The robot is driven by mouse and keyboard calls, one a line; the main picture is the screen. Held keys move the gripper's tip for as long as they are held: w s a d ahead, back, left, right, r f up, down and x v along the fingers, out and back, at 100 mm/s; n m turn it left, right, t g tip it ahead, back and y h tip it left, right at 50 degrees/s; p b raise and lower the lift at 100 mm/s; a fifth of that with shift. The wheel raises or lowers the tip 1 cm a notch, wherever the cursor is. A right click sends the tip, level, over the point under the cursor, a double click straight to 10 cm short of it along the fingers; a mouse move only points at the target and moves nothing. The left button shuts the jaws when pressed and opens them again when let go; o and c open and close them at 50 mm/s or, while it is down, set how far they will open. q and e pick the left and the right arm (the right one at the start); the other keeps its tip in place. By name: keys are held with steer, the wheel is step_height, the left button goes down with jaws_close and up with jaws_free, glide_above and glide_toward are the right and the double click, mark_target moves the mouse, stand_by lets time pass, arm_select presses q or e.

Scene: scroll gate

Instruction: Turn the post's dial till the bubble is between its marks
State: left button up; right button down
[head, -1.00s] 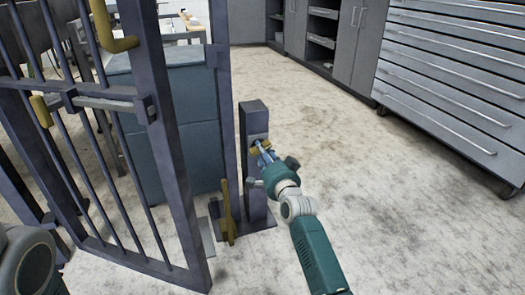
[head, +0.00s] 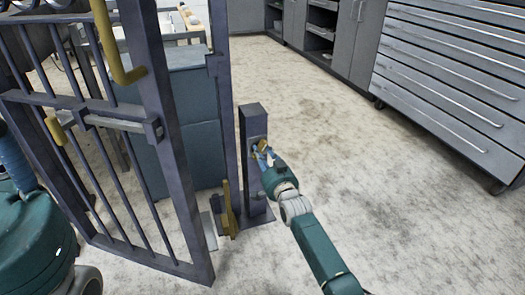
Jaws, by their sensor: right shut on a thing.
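The post (head: 254,122) is a short dark upright box on a floor plate, just right of the gate. The dial (head: 262,150) is a small yellow piece on the post's front face. My right gripper (head: 263,158) is shut on the dial, reaching in from the lower right. The bubble and its marks are too small or hidden to make out. The barred gate (head: 172,150) stands at the left, with a yellow handle (head: 118,72) near its top. My left arm shows at the left edge; its gripper is out of view.
A yellow lever (head: 229,208) stands at the gate's foot beside the post. A teal-grey cabinet (head: 185,125) is behind the gate. Grey drawers (head: 455,85) line the right. The floor between the post and the drawers is clear.

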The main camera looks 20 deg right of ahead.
stand_by(0.3)
steer(key=c, duration=1.4)
jaws_free()
steer(key=shift+c, duration=0.2)
steer(key=s, duration=1.2)
steer(key=shift+d, duration=0.25)
